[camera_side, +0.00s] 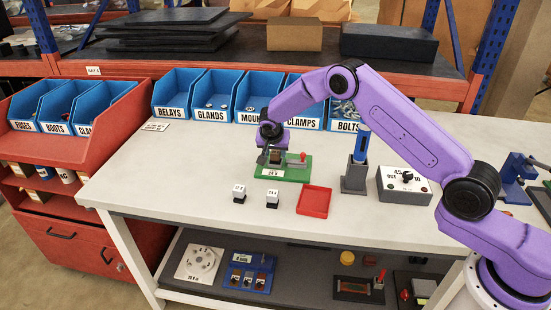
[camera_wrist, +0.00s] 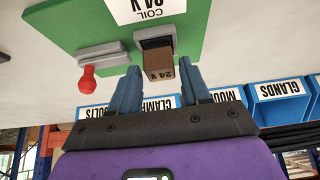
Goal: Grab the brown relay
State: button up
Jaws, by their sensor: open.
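In the wrist view my gripper (camera_wrist: 161,75) is open, with one blue-grey finger on each side of the relay and visible gaps on both sides. The fingertips are close to the relay; I cannot tell how far they reach down along it. In the side view my gripper (camera_side: 270,156) is low over the green board (camera_side: 296,172) and partly hides the relay.
The board carries a red-knobbed lever (camera_side: 300,158). Two white cubes, left (camera_side: 239,193) and right (camera_side: 273,195), and a red tray (camera_side: 314,201) are in front. A grey stand with a blue tool (camera_side: 356,172) and knob box (camera_side: 404,185) stand right. Blue bins (camera_side: 213,95) line the back.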

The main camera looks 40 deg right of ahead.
jog(key=shift+x, duration=0.9)
jog(key=c, duration=0.7)
jog(key=shift+r, duration=0.15)
